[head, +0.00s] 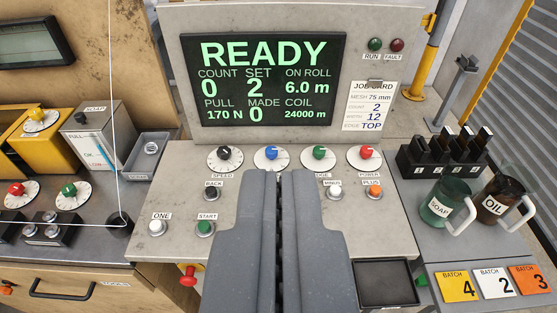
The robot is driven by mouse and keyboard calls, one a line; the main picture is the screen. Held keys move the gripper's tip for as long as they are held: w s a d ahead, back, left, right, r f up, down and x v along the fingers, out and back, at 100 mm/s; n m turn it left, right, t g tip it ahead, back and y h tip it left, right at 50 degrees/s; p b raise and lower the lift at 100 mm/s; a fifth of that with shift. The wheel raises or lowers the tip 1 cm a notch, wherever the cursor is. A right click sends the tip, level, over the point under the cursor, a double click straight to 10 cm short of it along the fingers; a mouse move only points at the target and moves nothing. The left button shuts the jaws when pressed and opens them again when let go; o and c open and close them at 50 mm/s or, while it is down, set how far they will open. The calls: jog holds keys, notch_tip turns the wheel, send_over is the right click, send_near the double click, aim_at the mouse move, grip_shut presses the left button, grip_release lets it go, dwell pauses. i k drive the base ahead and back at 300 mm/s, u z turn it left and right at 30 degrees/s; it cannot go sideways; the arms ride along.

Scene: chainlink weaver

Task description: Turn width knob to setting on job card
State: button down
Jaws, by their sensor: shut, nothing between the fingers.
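The job card (370,104) hangs right of the screen. It reads mesh 75 mm, then 2, 12 and TOP; the small row labels are hard to read. A row of knobs on white dials sits below the screen. The blue knob (271,153) is second from left, and its label is hidden behind my gripper, so I cannot confirm it is the width knob. My gripper (285,175) is shut and empty, its tips just below and slightly right of the blue knob in the picture. I cannot tell whether they touch. The numbers on its dial are too small to read.
The black speed knob (224,153), green knob (319,152) and red power knob (365,152) flank the blue one. Lower buttons include a green start button (205,227) and an orange plus button (375,191). The screen (264,80) shows READY. Soap (444,206) and oil (500,200) jugs stand at right.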

aim_at(270, 152)
jog(key=z, duration=1.75)
jog(key=k, duration=1.45)
jog(key=u, duration=1.25)
jog(key=i, duration=1)
